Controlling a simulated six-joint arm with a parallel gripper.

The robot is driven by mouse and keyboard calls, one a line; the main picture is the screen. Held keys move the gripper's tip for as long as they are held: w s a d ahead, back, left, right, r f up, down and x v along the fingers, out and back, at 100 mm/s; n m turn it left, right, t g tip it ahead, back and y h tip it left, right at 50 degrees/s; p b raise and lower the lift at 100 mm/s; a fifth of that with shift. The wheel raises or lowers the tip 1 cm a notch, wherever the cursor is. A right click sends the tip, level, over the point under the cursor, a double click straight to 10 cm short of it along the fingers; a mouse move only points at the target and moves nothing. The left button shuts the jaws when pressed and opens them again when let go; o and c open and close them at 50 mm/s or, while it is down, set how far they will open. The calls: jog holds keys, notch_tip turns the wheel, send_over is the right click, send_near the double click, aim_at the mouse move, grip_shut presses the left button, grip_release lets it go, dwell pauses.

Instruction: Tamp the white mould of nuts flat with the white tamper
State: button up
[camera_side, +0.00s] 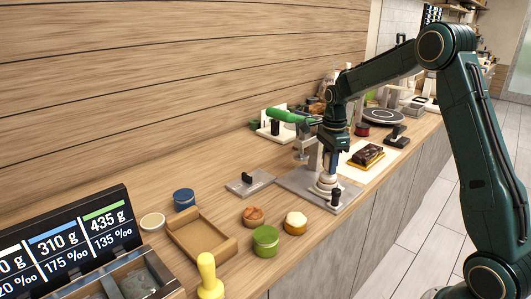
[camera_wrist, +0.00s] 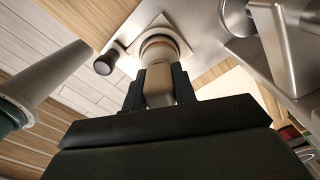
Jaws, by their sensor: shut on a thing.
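My gripper (camera_side: 329,160) points down over a grey metal press plate (camera_side: 295,179). In the wrist view its two dark fingers (camera_wrist: 160,82) are shut on the pale shaft of the white tamper (camera_wrist: 158,92). The tamper's lower end meets a round white mould (camera_side: 327,184) on the plate. The mould's pale ring shows beyond the fingers in the wrist view (camera_wrist: 162,38). The tamper looks upright and lined up with the mould. The nuts inside are hidden, and I cannot tell how deep the tamper sits. A black knob (camera_side: 336,197) stands at the plate's front corner.
A green-handled press (camera_side: 285,116) stands behind my gripper. A dark slab on a gold tray (camera_side: 367,157) lies to the right.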

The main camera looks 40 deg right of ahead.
jog(key=shift+f, duration=0.25)
dwell(0.4)
jog(key=shift+r, duration=1.55)
jog(key=shift+r, duration=0.1)
jog(key=shift+r, duration=2.9)
jog(key=shift+a, duration=0.1)
